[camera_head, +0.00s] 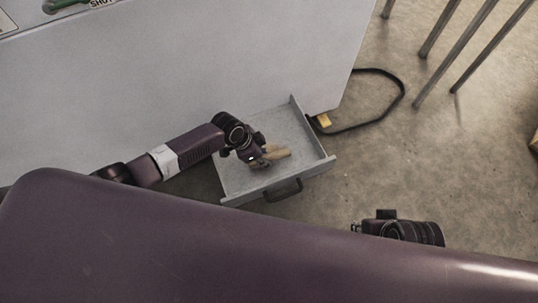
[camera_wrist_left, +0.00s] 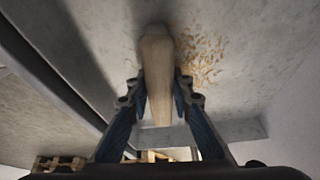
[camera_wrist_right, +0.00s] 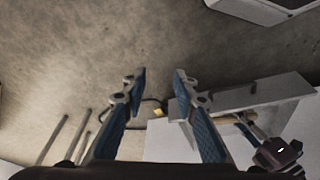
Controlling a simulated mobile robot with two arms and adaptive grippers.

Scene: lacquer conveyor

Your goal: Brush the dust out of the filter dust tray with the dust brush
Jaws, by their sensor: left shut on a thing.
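The filter dust tray (camera_head: 290,122) is a grey open drawer pulled out from the white cabinet. My left gripper (camera_head: 257,154) is over the tray, shut on the wooden dust brush (camera_head: 280,154). In the left wrist view the brush (camera_wrist_left: 156,70) lies between the two fingers (camera_wrist_left: 160,90). Yellowish dust (camera_wrist_left: 202,55) is scattered on the tray floor just right of the brush. Whether bristles touch the floor is hidden. My right gripper (camera_wrist_right: 160,85) is open and empty, away from the tray; the tray's front (camera_wrist_right: 245,95) shows in the right wrist view.
The white cabinet (camera_head: 180,65) stands behind the tray. The tray has a dark handle (camera_head: 283,190) on its front. A black cable (camera_head: 398,98) with a yellow tag (camera_head: 324,120) lies beside it. Metal legs (camera_head: 452,50) stand at the upper right. The floor to the right is mostly clear.

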